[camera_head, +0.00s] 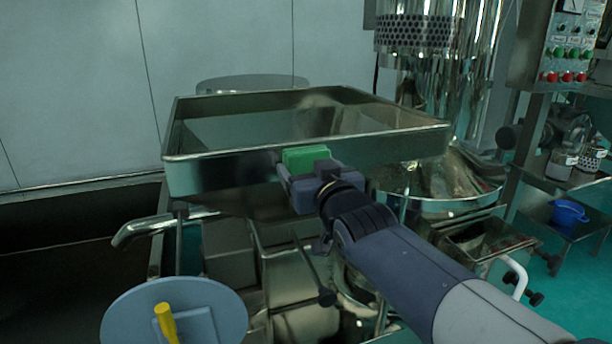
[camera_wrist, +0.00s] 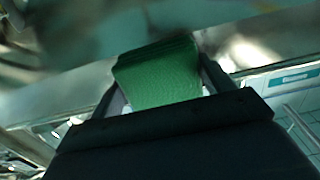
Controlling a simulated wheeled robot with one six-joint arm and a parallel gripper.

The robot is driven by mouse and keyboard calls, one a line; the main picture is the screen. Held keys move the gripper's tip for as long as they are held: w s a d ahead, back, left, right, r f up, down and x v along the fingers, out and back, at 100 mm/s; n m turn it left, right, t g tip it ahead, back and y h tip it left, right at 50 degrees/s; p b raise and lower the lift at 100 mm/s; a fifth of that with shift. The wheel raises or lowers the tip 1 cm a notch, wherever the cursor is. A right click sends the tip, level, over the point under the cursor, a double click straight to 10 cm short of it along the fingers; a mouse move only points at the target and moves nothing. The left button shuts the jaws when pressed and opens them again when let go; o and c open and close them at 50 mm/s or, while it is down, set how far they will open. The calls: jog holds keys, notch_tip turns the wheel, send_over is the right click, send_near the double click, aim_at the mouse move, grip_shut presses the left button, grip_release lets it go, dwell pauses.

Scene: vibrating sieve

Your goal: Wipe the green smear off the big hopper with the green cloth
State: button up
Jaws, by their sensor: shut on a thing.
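The big hopper (camera_head: 230,172) is a wide, shiny metal tray with a raised rim, in the middle of the head view. My gripper (camera_head: 310,168) is at its front wall, shut on the green cloth (camera_head: 303,157). In the wrist view the cloth (camera_wrist: 158,75) is a folded green block between the fingers, and its far end is against or very close to the metal wall of the hopper (camera_wrist: 100,45). No green smear can be made out in either view; the cloth and gripper hide part of the wall.
A round grey-blue disc (camera_head: 205,318) with a yellow handle (camera_head: 165,322) is at the lower left. A metal spout (camera_head: 140,232) juts out below the hopper. A round sieve machine (camera_head: 450,185) stands at right, with a blue bucket (camera_head: 568,213) and a control panel (camera_head: 580,45) beyond.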

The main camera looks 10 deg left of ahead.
jog(key=shift+a+r+p, duration=0.2)
jog(key=shift+r+p, duration=0.05)
jog(key=shift+p, duration=0.5)
jog(key=a+p, duration=0.1)
jog(key=p, duration=0.2)
jog(key=shift+s, duration=0.3)
jog(key=shift+s+a+p, duration=0.2)
jog(key=shift+p, duration=0.95)
jog(key=shift+s+a+f, duration=0.15)
jog(key=shift+a, duration=0.15)
jog(key=shift+s+a, duration=0.3)
jog(key=shift+a, duration=0.3)
jog(key=shift+s, duration=0.1)
jog(key=shift+v, duration=2.85)
jog(key=shift+d+f, duration=0.1)
jog(key=shift+d, duration=0.05)
